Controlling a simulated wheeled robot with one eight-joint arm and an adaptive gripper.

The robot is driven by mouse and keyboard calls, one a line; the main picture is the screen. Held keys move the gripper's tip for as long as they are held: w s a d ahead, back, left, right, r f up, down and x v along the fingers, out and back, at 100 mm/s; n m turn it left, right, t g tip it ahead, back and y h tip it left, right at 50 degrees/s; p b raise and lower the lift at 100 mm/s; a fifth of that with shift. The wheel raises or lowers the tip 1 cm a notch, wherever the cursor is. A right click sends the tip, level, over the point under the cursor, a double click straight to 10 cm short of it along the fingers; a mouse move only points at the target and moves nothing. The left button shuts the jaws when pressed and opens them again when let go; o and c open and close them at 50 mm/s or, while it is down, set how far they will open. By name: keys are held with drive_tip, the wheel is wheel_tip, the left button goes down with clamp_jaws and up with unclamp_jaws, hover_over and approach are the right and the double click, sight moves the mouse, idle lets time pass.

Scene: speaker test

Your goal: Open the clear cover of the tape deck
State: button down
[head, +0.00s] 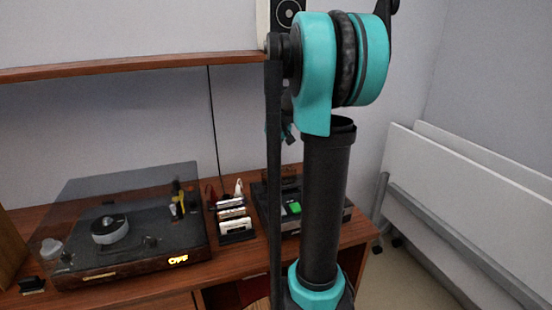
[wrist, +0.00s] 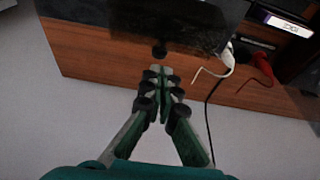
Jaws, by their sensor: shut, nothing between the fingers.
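The tape deck (head: 263,205) is a low dark unit on the wooden table, partly hidden behind my arm in the head view. A bright green patch shows on it. In the wrist view, the dark, grainy body at the top (wrist: 150,18) appears to be the deck, seen from the wall side. I cannot make out its clear cover or how far it is raised. My gripper (wrist: 161,74) is shut and empty, its fingertips just short of the deck's near edge and a small black knob there. Contact cannot be told. In the head view, my arm mostly hides the gripper.
A turntable (head: 85,262) with a tilted clear lid stands left on the table. A rack of cassettes (head: 237,226) stands between it and the deck. White (wrist: 228,60) and red (wrist: 263,65) cable plugs are close beside the gripper. A wooden shelf (head: 130,66) runs above.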

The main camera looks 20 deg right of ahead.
wheel_tip(320, 180, up, 10)
drive_tip(key=shift+w+f, duration=0.25)
